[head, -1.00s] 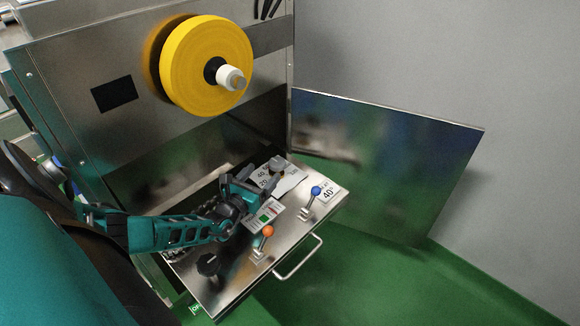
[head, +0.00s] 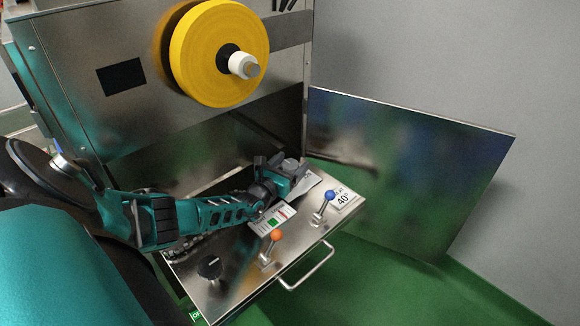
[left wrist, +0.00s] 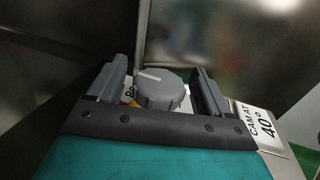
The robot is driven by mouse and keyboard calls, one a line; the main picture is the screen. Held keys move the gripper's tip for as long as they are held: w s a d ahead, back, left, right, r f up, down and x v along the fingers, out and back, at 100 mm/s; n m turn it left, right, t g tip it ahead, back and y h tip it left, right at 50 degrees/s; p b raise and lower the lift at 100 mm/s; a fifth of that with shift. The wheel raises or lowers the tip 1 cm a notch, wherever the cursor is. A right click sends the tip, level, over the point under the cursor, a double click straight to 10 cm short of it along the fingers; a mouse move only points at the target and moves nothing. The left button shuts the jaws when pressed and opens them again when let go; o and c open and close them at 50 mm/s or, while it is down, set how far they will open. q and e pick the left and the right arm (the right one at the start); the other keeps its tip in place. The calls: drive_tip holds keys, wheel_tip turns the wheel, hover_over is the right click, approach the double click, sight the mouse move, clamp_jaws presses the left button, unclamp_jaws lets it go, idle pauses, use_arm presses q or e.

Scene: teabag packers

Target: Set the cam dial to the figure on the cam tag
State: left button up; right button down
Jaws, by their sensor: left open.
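The cam dial is a grey ribbed knob (left wrist: 160,90) with a pale pointer line on its top, pointing to the left in the left wrist view. My left gripper (left wrist: 160,88) is open, with one finger on each side of the dial; I cannot tell whether either touches it. In the head view the gripper (head: 289,172) covers most of the dial and its scale plate. The cam tag (left wrist: 258,125) is a white card reading "CAM AT 40°"; it also shows in the head view (head: 344,201). My right gripper is not in view.
On the steel panel (head: 238,262) stand a blue-knobbed lever (head: 329,195), an orange-knobbed lever (head: 277,236) and a black knob (head: 209,268). A handle (head: 308,270) runs along the front. A yellow reel (head: 215,60) is above; an open steel door (head: 400,170) stands right.

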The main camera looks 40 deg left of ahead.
use_arm(q)
drive_tip(key=c, duration=1)
drive_tip(key=shift+o, duration=0.2)
drive_tip(key=shift+r+n+y, duration=0.1)
drive_tip(key=shift+n+y, duration=0.2)
drive_tip(key=shift+y, duration=0.1)
drive_tip(key=shift+d+n+g+y+p, duration=0.1)
drive_tip(key=shift+n+g+y+p, duration=0.3)
drive_tip(key=shift+n+y+p, duration=0.4)
drive_tip(key=shift+n+g+y, duration=0.3)
drive_tip(key=shift+n+y, duration=0.1)
drive_tip(key=shift+y, duration=0.6)
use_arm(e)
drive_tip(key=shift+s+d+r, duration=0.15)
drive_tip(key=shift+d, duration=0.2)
use_arm(q)
drive_tip(key=o, duration=0.8)
drive_tip(key=shift+o, duration=0.8)
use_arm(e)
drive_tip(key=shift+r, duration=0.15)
